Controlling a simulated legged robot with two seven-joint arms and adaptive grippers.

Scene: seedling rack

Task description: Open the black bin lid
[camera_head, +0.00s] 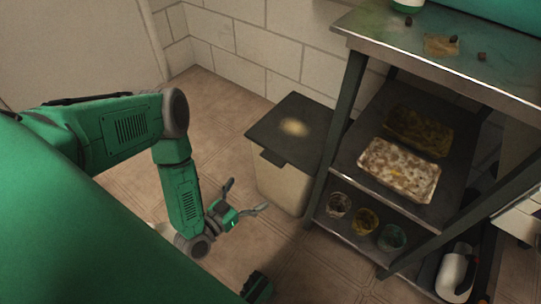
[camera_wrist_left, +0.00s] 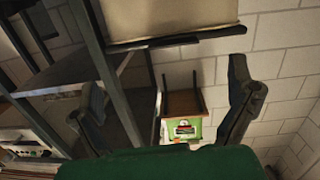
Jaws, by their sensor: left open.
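The black bin lid (camera_head: 298,122) lies flat and shut on top of the beige bin (camera_head: 282,188) in the head view. It has a pale patch in its middle and a short tab at its front edge. My left gripper (camera_head: 245,198) is open and empty, low in front and to the left of the bin, apart from it. In the left wrist view, the open fingers (camera_wrist_left: 168,107) spread wide. The bin's beige wall (camera_wrist_left: 160,16) and the lid's dark edge (camera_wrist_left: 195,39) show above and beyond them.
A dark metal rack (camera_head: 340,135) stands close to the bin's right side. Its shelves hold trays (camera_head: 398,170) and several small pots (camera_head: 366,221). A white jug (camera_head: 455,272) stands at lower right. A block wall (camera_head: 255,60) is behind. Tiled floor left of the bin is clear.

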